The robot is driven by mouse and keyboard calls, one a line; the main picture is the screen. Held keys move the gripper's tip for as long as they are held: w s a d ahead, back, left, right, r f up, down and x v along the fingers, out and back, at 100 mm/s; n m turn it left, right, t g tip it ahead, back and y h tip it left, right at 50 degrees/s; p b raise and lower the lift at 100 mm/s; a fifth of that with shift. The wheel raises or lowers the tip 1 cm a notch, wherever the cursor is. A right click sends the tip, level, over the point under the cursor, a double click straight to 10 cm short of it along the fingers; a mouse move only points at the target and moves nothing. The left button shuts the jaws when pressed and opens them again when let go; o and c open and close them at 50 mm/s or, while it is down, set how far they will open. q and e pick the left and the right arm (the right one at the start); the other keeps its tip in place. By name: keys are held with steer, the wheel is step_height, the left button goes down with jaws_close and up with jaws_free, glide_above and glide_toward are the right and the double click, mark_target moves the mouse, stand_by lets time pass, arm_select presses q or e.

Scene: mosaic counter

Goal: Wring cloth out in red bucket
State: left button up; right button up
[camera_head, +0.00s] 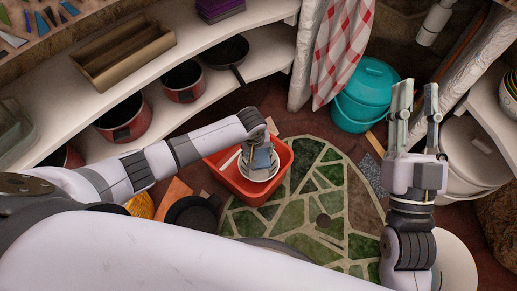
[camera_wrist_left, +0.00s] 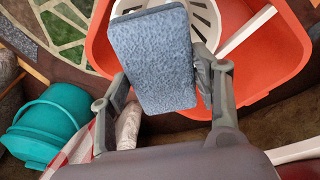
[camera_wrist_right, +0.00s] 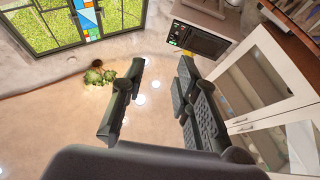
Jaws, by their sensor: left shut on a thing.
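The red bucket (camera_head: 280,178) stands on the floor, with a white strainer basket (camera_head: 259,175) in it. It also shows in the left wrist view (camera_wrist_left: 285,62), with the slotted strainer (camera_wrist_left: 207,18) inside. My left gripper (camera_head: 258,143) is over the bucket, shut on a folded grey-blue cloth (camera_head: 262,159). In the left wrist view the cloth (camera_wrist_left: 152,60) is a flat block between the fingers, in front of the strainer. Whether it touches the strainer I cannot tell. My right gripper (camera_head: 416,98) is open and empty, raised to the right, away from the bucket.
A teal lidded bucket (camera_head: 364,92) stands behind, next to a red-checked curtain (camera_head: 343,45). Shelves (camera_head: 262,62) with red pots (camera_head: 125,118) and a dark pan (camera_head: 229,51) line the left. A green mosaic round (camera_head: 310,200) lies right of the red bucket.

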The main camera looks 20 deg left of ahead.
arm_select(q)
steer(key=shift+r+p, duration=0.35)
steer(key=shift+p, duration=0.05)
steer(key=shift+r+p, duration=0.7)
steer(key=shift+p, duration=0.2)
steer(key=shift+r, duration=0.1)
arm_select(e)
step_height(320, 180, down, 12)
steer(key=w+d+g+h, duration=0.1)
steer(key=g+h, duration=0.1)
steer(key=g, duration=0.5)
steer(key=shift+w+d+f+g+h, duration=0.2)
steer(key=shift+w+f+g+h, duration=0.1)
steer(key=shift+w+g, duration=0.1)
arm_select(q)
steer(key=shift+r, duration=0.15)
